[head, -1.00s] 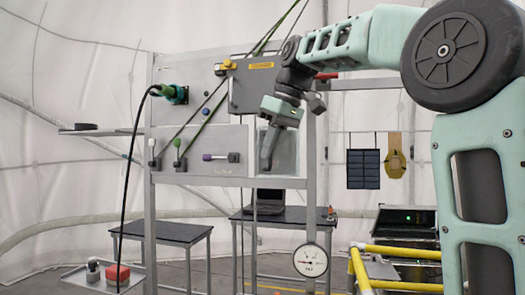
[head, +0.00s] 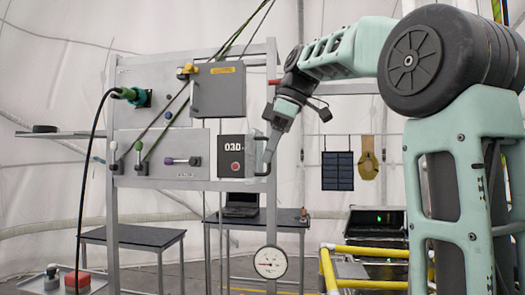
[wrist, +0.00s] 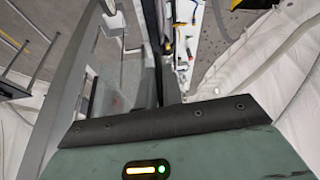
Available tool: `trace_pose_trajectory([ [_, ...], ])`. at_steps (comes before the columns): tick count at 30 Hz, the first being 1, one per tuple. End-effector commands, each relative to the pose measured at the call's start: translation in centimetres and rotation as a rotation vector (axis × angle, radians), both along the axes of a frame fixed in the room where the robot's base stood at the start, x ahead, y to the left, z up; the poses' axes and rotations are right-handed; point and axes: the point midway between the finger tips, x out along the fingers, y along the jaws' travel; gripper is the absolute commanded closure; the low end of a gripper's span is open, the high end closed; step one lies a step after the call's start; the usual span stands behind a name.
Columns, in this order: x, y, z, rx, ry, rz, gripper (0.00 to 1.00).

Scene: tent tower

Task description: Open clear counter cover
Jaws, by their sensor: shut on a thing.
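The counter (head: 232,148) is a black panel with white digits and a red button (head: 235,167), on the front of the metal rack in the head view. Its clear cover (head: 256,152) is swung out from the panel, hinged on the right side, and shows as a narrow, tilted pane. The counter face is uncovered. My gripper (head: 267,158) is at the cover's outer edge and shut on its dark handle (head: 266,172). The fingertips are small and partly merge with the cover.
Left of the counter are a purple-tipped lever (head: 180,161) and two upright levers. A grey box (head: 218,90) with a yellow label sits above. A round gauge (head: 270,262) hangs below. A yellow rail (head: 365,252) stands at lower right. The space right of the cover looks open.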

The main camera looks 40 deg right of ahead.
Motion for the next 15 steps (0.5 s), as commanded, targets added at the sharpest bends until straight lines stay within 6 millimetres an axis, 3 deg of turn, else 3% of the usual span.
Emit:
trace_pose_trajectory([
  [15, -0.7, -2.0, 0.2, -0.001, -0.004, -0.006, 1.0],
])
